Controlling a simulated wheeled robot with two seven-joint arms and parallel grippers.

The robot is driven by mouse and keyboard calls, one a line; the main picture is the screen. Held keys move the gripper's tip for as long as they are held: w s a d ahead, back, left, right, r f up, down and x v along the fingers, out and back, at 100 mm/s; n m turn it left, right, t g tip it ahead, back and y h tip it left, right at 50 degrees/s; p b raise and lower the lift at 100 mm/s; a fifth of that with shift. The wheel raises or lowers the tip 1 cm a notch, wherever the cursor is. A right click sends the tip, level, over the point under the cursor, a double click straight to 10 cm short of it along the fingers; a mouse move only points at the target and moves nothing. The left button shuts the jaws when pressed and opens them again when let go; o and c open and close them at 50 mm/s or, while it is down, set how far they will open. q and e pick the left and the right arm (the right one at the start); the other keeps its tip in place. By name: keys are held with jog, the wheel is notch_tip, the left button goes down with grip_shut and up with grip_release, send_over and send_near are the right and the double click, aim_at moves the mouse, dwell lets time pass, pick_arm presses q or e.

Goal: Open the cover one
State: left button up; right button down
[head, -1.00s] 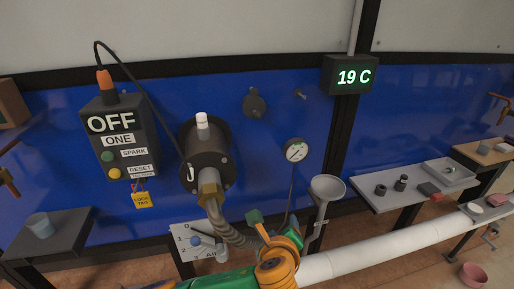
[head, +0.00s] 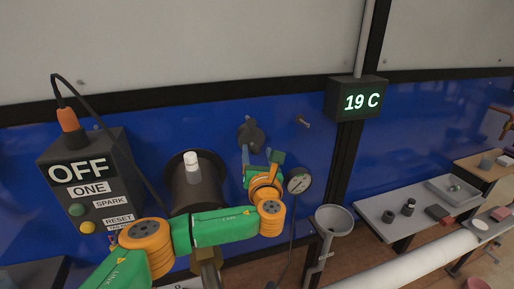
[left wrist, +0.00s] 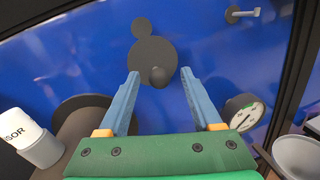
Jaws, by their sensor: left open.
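A dark round cover (head: 250,135) with a small knob is on the blue wall; I see no label on it. In the left wrist view the cover (left wrist: 150,52) hangs below a smaller dark disc (left wrist: 141,28), and its round knob (left wrist: 158,76) sticks out near its lower edge. My left gripper (head: 261,155) is open and empty, just below and in front of the cover. In the left wrist view its blue fingers (left wrist: 159,74) point at the cover, one on each side of the knob, with gaps; contact does not show. My right gripper is out of view.
A control box (head: 93,183) reading OFF and ONE is at left. A dark cylinder (head: 193,188) with a white top stands beside my arm. A gauge (head: 299,181) and funnel (head: 334,222) are close on the right. A wall hook (head: 302,121) is right of the cover.

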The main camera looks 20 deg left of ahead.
pick_arm(q)
jog(key=shift+w+a+f, duration=0.25)
jog(key=shift+w+a, duration=0.1)
jog(key=shift+w, duration=0.2)
jog(key=shift+w+a+f, duration=0.25)
jog(key=shift+w+a, duration=0.1)
jog(key=shift+w, duration=0.15)
jog(key=shift+s+d+r, duration=0.2)
jog(key=shift+s+d, duration=0.05)
jog(key=shift+s, duration=0.1)
jog(key=c, duration=0.7)
grip_shut()
